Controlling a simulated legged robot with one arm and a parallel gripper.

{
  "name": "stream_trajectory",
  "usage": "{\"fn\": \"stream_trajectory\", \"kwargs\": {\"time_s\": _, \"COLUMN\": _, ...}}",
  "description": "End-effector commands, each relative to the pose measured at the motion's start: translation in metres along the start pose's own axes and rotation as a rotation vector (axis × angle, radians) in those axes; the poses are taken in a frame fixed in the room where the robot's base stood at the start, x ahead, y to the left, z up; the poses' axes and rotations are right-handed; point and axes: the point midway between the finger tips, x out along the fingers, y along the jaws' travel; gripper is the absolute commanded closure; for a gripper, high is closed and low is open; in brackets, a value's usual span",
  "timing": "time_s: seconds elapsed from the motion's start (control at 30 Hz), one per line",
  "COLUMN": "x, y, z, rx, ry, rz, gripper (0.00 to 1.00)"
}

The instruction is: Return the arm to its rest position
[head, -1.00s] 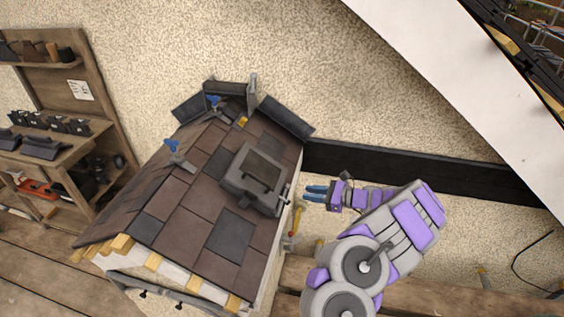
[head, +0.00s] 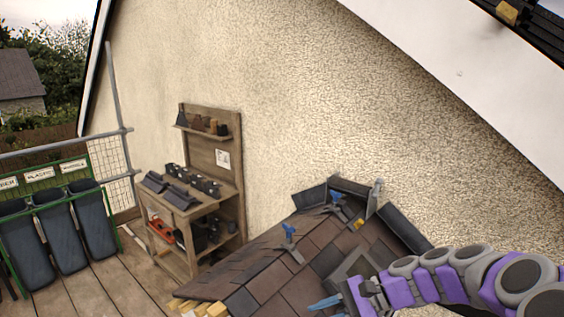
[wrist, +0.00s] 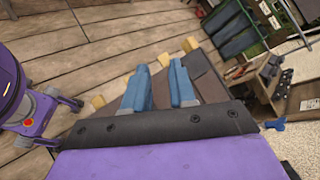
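My gripper (head: 326,303) shows low in the head view, at the end of my purple and grey arm, in front of the model roof (head: 285,270). In the wrist view its two blue fingers (wrist: 158,72) stand apart with nothing between them, so it is open and empty. Brown and grey roof tiles lie behind the fingers. I cannot tell the exact gap between the gripper and the roof.
A wooden shelf unit (head: 240,185) with tools and dark tiles stands left of the roof against the pebbled wall. Dark bins (head: 75,235) stand far left. The plank floor (head: 105,285) between is clear. A white sloping soffit (head: 470,75) hangs at upper right.

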Motion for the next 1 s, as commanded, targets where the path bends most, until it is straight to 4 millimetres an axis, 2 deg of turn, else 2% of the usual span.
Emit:
{"fn": "stream_trajectory", "kwargs": {"time_s": 0.03, "x": 0.008, "y": 0.006, "z": 0.020, "rx": -0.056, "ry": 0.007, "rz": 0.059, "gripper": 0.75}}
{"fn": "stream_trajectory", "kwargs": {"time_s": 0.2, "x": 0.027, "y": 0.040, "z": 0.071, "rx": -0.228, "ry": 0.042, "rz": 0.260, "gripper": 0.75}}
{"fn": "stream_trajectory", "kwargs": {"time_s": 0.4, "x": 0.032, "y": 0.092, "z": 0.113, "rx": -0.404, "ry": 0.103, "rz": 0.492, "gripper": 0.75}}
{"fn": "stream_trajectory", "kwargs": {"time_s": 0.57, "x": 0.024, "y": 0.139, "z": 0.133, "rx": -0.519, "ry": 0.160, "rz": 0.671, "gripper": 0.75}}
{"fn": "stream_trajectory", "kwargs": {"time_s": 0.8, "x": -0.007, "y": 0.206, "z": 0.151, "rx": -0.643, "ry": 0.253, "rz": 0.918, "gripper": 0.75}}
{"fn": "stream_trajectory", "kwargs": {"time_s": 1.0, "x": -0.031, "y": 0.242, "z": 0.157, "rx": -0.686, "ry": 0.304, "rz": 1.045, "gripper": 0.75}}
